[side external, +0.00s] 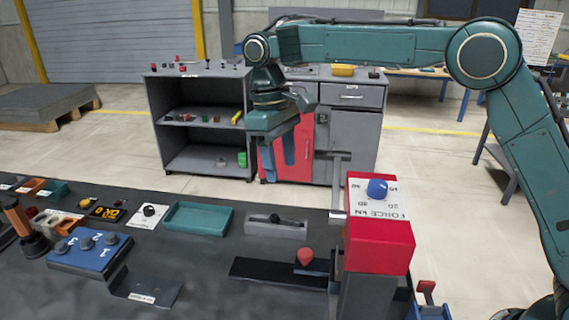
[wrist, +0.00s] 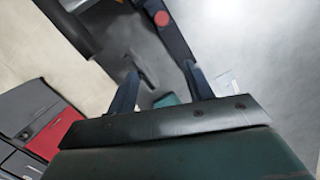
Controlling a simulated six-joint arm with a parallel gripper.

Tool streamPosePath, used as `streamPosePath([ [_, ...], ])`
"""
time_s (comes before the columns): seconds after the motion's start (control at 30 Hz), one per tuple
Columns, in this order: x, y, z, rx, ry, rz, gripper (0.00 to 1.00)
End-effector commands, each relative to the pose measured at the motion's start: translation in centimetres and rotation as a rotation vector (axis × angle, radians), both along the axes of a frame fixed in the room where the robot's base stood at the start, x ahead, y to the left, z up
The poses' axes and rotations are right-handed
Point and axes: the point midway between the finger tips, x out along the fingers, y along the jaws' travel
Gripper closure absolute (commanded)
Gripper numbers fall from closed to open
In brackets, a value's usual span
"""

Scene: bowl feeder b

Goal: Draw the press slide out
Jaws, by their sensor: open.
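The press slide (side external: 262,269) is a flat dark plate low on the bench, running into the base of the press. A red knob (side external: 305,257) stands upright on it, beside the press column. The press has a red head (side external: 380,246) marked FORCE kN, with a blue dial (side external: 377,189) on top. My gripper (side external: 281,172) is open and empty, well above the bench and apart from the knob, with its fingers pointing down. In the wrist view my gripper's two blue fingers (wrist: 160,70) are spread, and the red knob (wrist: 162,19) shows beyond them near the top edge.
A grey block with a black lever (side external: 276,224) and a teal tray (side external: 198,218) lie left of the press. A blue box with several knobs (side external: 88,250) stands farther left. A grey shelf unit (side external: 200,130) and a red-doored cabinet (side external: 345,125) stand behind the bench.

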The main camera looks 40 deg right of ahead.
Motion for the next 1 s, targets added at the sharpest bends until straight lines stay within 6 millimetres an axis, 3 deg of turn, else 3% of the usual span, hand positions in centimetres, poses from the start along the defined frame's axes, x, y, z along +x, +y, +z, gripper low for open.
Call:
streamPosePath([
  [0.1,-0.3,0.7,-2.9,-0.044,0.089,-0.003,0.48],
  [0.3,-1.1,1.0,-5.5,-0.097,0.185,-0.016,0.48],
  [1.0,-1.7,1.0,-6.8,-0.1,0.204,-0.022,0.48],
])
